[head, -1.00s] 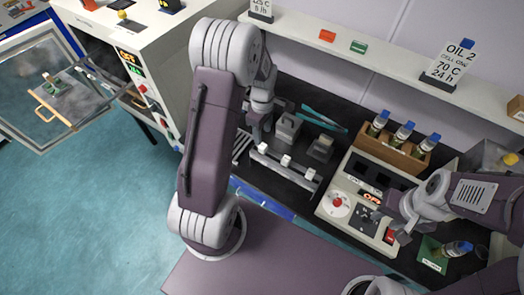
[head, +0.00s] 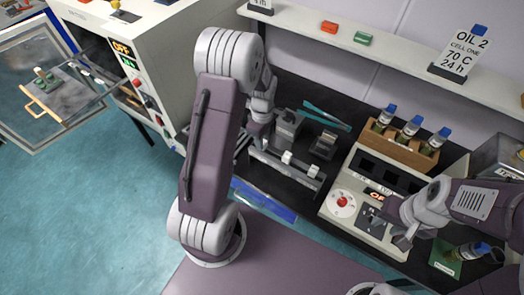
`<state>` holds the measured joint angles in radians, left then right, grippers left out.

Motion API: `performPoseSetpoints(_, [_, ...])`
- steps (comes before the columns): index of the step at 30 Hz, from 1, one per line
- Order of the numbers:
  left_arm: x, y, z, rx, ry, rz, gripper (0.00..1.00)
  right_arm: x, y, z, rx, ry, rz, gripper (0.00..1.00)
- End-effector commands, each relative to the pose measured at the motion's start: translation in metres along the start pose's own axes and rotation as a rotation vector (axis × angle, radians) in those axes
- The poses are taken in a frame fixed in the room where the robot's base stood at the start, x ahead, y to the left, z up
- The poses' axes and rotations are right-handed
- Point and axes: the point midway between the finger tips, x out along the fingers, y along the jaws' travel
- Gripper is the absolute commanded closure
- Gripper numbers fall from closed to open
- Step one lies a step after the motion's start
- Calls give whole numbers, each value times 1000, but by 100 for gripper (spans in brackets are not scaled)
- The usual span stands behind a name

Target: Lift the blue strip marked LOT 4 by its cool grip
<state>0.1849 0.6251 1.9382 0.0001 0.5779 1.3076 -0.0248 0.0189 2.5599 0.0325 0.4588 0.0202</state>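I cannot make out a strip with a readable LOT 4 mark. A long blue piece (head: 264,200) lies along the bench's front edge, but I cannot tell whether it is the strip. My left gripper (head: 257,130) is over the back bench, near the left end of a rail with white knobs (head: 287,157); the arm partly hides it and its finger gap is unclear. My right gripper (head: 398,238) is over the right part of the control box (head: 347,225). I see nothing held in it, and its opening is unclear.
The white oven (head: 150,50) at left has its glass door (head: 45,60) open, with a wooden-handled tray (head: 70,105) showing there. Teal tweezers (head: 327,117) lie behind the rail. A wooden rack (head: 405,148) holds blue-capped vials. An OIL 2 sign (head: 461,55) stands on the shelf.

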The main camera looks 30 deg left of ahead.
Motion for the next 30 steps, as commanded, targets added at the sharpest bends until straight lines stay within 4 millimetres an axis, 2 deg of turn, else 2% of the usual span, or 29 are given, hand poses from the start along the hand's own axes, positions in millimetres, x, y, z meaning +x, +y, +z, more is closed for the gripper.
performPoseSetpoints(1, [0, 0, 0, 0, 0, -1, 94, 0, 0, 0, 0, 0, 0, 64])
performPoseSetpoints(2, [0, 0, 0, 0, 0, -1, 100, 0, 0, 0, 0, 0, 0, 64])
performPoseSetpoints(8, [-5, 0, 0, 0, 0, 0, 100, -4, 0, 0, 0, 0, 0, 64])
performPoseSetpoints(30, [-87, 0, 0, 0, 0, 0, 100, -78, -2, -8, 0, 0, 0, 64])
